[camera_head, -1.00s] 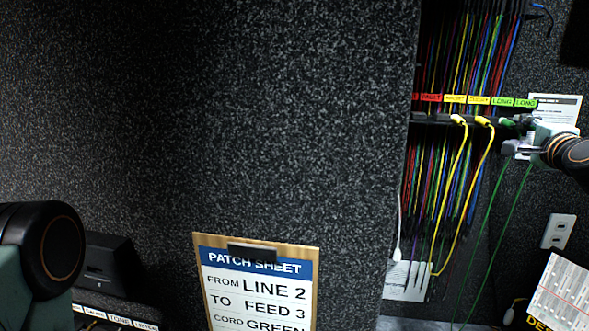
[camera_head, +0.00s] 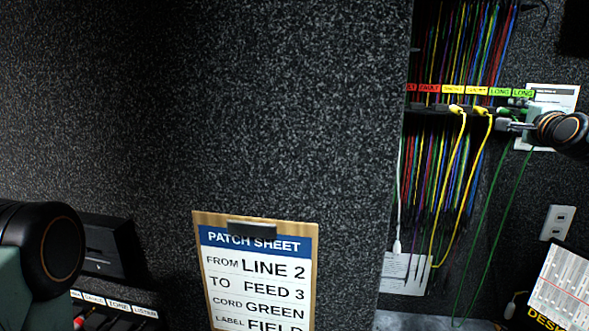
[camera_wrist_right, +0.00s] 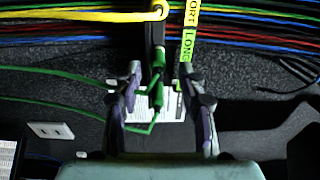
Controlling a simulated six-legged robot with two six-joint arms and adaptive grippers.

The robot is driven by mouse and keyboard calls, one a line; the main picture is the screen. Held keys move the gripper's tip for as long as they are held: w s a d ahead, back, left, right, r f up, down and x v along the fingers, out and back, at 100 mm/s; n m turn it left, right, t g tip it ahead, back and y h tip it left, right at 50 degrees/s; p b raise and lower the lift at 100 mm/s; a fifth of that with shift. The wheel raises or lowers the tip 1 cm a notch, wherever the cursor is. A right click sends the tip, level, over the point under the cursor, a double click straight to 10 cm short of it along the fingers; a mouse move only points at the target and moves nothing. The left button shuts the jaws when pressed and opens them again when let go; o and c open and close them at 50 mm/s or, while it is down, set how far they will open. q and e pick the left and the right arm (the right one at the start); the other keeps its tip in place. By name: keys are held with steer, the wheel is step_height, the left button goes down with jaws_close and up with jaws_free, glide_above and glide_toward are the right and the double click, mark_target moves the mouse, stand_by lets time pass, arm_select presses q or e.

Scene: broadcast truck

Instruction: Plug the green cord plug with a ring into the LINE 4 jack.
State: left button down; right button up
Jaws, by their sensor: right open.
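Green cord plugs hang at the right end of the cord rack beneath green LONG labels. In the right wrist view one green plug (camera_wrist_right: 157,68) hangs upright from a dark holder, with green cords around it. My right gripper (camera_head: 508,125) is at that end of the rack; in its wrist view the gripper (camera_wrist_right: 158,92) is open, with its fingers on either side of the plug and visible gaps. I cannot make out the ring. A patch sheet (camera_head: 258,270) reads from LINE 2 to FEED 3, cord GREEN. No LINE 4 jack is readable. My left gripper is out of view.
Two yellow plugs (camera_head: 480,111) hang just left of the green ones on the rack. A dark speckled wall (camera_head: 300,120) fills the middle. A wall outlet (camera_head: 557,222) and a fader panel (camera_head: 563,290) are below right. A black box (camera_head: 108,248) stands lower left.

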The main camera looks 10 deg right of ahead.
mark_target(511, 113)
steer(key=w, duration=0.1)
steer(key=w+b, duration=0.1)
steer(key=w+d+f, duration=0.1)
steer(key=shift+w+b, duration=0.4)
steer(key=shift+w+r+p, duration=0.35)
steer(key=shift+w+p, duration=0.05)
steer(key=shift+p, duration=0.05)
steer(key=shift+s+d+r, duration=0.1)
steer(key=shift+d+r, duration=0.05)
steer(key=shift+w+f, duration=0.25)
steer(key=shift+w, duration=0.2)
steer(key=shift+s+r, duration=0.3)
steer(key=shift+s, duration=0.1)
steer(key=shift+w+p, duration=0.15)
steer(key=shift+p, duration=0.3)
steer(key=shift+w+f, duration=0.15)
steer(key=shift+f, duration=0.05)
